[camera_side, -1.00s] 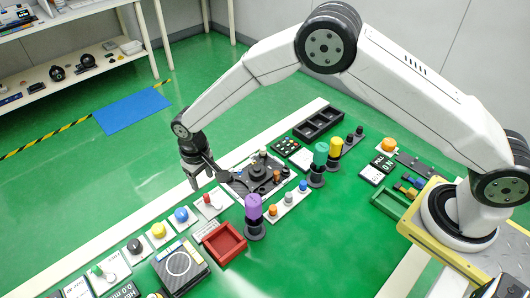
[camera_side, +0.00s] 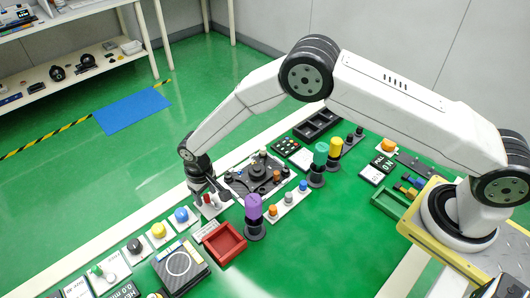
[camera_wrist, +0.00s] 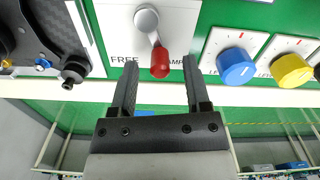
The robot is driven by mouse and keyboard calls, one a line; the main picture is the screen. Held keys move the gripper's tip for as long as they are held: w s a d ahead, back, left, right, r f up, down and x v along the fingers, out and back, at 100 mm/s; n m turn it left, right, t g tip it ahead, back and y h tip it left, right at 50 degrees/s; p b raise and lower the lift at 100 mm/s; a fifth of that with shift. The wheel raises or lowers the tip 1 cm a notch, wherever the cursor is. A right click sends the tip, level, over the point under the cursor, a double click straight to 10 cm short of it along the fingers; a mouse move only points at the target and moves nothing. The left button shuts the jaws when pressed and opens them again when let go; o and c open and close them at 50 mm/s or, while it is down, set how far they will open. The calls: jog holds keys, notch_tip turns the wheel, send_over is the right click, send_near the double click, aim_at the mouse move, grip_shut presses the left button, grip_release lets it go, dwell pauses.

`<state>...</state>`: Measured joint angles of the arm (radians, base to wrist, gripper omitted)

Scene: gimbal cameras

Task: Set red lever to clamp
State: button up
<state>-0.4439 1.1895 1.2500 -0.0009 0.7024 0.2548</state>
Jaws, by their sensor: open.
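The red lever (camera_wrist: 160,62) has a red grip on a grey arm, on a white plate (camera_wrist: 115,20). In the wrist view its grip points down and slightly right, between the FREE label (camera_wrist: 124,59) and the partly covered CLAMP label (camera_wrist: 177,63). My gripper (camera_wrist: 160,70) is open, with one finger on each side of the red grip and visible gaps to both. In the side view the red lever (camera_side: 207,199) sits just below my gripper (camera_side: 204,192), partly hidden by it.
Blue (camera_wrist: 236,68) and yellow (camera_wrist: 291,71) knobs stand to the right in the wrist view. A dark fixture (camera_side: 254,172) stands close beside the gripper in the side view. A red tray (camera_side: 224,243) and a purple-topped cylinder (camera_side: 254,207) are nearby.

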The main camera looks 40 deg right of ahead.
jog(key=shift+f, duration=0.55)
grip_shut()
jog(key=shift+s+a+n, duration=0.15)
jog(key=shift+a+n, duration=0.1)
jog(key=shift+n, duration=0.65)
